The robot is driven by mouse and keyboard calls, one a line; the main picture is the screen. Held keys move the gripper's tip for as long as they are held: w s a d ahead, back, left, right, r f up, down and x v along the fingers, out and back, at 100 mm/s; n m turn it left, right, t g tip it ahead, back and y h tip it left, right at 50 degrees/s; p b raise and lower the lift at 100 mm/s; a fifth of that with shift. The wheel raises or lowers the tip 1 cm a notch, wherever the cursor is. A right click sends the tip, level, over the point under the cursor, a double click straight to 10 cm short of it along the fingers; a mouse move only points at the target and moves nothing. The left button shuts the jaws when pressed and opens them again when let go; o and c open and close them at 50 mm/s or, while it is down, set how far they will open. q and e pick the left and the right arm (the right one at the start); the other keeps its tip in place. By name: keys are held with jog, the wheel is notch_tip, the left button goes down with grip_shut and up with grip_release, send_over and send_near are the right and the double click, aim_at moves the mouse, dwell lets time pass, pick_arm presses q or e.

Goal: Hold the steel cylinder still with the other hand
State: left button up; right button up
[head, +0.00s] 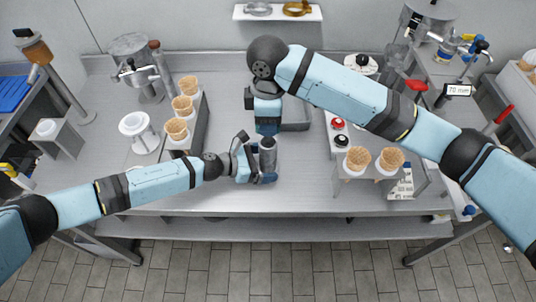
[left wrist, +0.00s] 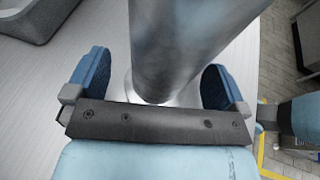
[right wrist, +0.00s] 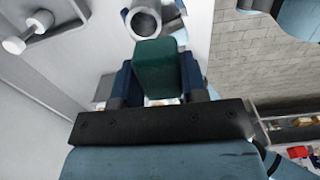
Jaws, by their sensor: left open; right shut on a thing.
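The steel cylinder (head: 267,156) stands upright near the front middle of the table. It fills the upper middle of the left wrist view (left wrist: 180,50). My left gripper (head: 256,162) is open, with its blue fingers on either side of the cylinder's lower part. Gaps show between both fingers and the cylinder in the left wrist view. My right gripper (head: 266,127) is just above the cylinder, pointing down. It is shut on a dark green block (right wrist: 160,68). A round steel opening (right wrist: 155,20), likely the cylinder's top, shows beyond the block in the right wrist view.
A rack with several waffle cones (head: 177,130) stands left of my left gripper, beside a white stand (head: 138,130). Two cones (head: 357,160) sit in a holder at the right. A red-topped item (head: 337,123) is behind it. The front middle table (head: 305,185) is clear.

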pick_arm(q)
jog(key=v, duration=1.2)
